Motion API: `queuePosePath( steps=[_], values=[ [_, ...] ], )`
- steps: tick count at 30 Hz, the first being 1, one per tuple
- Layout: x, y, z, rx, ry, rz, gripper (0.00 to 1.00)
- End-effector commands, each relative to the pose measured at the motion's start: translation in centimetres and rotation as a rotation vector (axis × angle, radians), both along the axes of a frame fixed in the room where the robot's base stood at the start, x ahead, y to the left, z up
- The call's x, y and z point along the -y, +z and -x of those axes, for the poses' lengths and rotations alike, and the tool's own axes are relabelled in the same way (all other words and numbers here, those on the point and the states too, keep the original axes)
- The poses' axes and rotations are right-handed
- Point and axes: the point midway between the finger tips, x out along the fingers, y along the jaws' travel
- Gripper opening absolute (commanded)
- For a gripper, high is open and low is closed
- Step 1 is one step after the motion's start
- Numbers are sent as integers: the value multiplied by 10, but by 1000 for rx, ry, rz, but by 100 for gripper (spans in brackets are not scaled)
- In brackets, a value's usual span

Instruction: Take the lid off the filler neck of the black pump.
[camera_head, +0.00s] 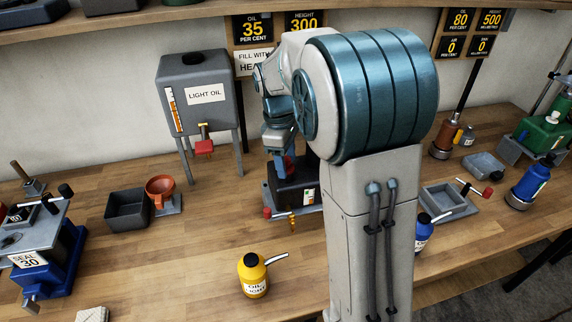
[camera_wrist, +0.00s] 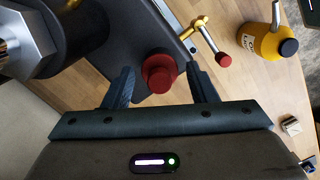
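The black pump (camera_head: 290,188) stands on the bench at the middle in the head view, partly hidden by my arm. In the wrist view its dark body (camera_wrist: 150,30) shows at the top. The red round lid (camera_wrist: 160,72) on the filler neck lies between my gripper's fingers, with a gap on each side. My gripper (camera_wrist: 160,83) is open, and neither finger visibly touches the lid. In the head view my gripper (camera_head: 283,150) is over the pump; the lid is mostly hidden there.
A brass tap with a red handle (camera_wrist: 222,60) sticks out of the pump. A yellow oil can (camera_head: 254,278) stands in front. The light oil tank (camera_head: 220,118), a dark tray (camera_head: 128,220) and an orange funnel (camera_head: 160,188) are left. A grey tray (camera_head: 447,208) and blue can (camera_head: 422,236) are right.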

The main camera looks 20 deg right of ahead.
Motion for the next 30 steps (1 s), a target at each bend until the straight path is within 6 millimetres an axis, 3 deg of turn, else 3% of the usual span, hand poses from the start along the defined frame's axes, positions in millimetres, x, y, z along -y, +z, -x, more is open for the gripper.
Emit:
queuePosePath(
  steps=[1,3,4,17,23,26,30],
  values=[
    [0,0,0,0,0,0,37],
    [0,0,0,0,0,0,18],
    [0,0,0,0,0,0,15],
    [0,3,0,1,0,0,15],
    [0,22,-1,4,-1,-1,15],
    [0,41,-1,6,0,-1,15],
    [12,54,22,5,-1,-2,15]
  ],
)
